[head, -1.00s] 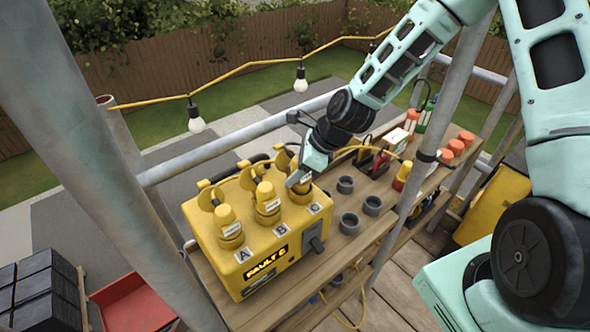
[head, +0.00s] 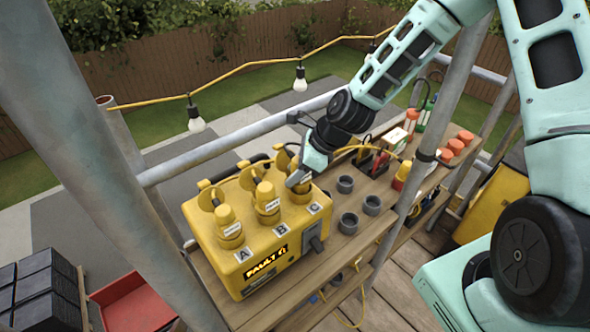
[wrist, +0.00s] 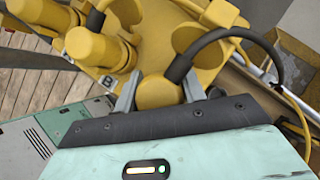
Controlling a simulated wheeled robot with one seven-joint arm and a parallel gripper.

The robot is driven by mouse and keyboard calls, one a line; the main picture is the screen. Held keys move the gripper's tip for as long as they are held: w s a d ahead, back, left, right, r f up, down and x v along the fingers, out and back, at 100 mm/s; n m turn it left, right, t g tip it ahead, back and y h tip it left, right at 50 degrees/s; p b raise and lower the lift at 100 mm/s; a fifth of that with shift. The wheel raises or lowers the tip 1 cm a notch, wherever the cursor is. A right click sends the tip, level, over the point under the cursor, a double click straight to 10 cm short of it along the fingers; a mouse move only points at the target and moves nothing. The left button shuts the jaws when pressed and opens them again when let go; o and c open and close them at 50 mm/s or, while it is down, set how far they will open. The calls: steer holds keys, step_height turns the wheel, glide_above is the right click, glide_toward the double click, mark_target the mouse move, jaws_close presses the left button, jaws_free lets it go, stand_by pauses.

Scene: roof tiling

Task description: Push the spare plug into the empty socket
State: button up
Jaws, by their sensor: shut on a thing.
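The yellow distribution box (head: 235,265) stands on the wooden shelf, with sockets lettered A, B and C along its top. Yellow plugs stand upright at A (head: 229,225) and B (head: 266,197). My gripper (head: 298,182) is over socket C, shut on a yellow plug. In the wrist view the grey fingers of my gripper (wrist: 158,97) clasp this spare plug (wrist: 158,93), and a black-sleeved cable (wrist: 185,62) curves away from it. My gripper hides most of the socket at C, so I cannot tell how deep the plug sits.
Several grey cups (head: 349,223) stand on the shelf right of the box. A scaffold pole (head: 425,160) rises close by on the right. Bulbs (head: 300,80) hang on a yellow cable behind. A red tray (head: 130,305) lies lower left.

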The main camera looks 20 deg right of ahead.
steer(key=shift+f+b, duration=0.55)
steer(key=shift+f, duration=0.35)
steer(key=o, duration=0.9)
steer(key=shift+r, duration=0.1)
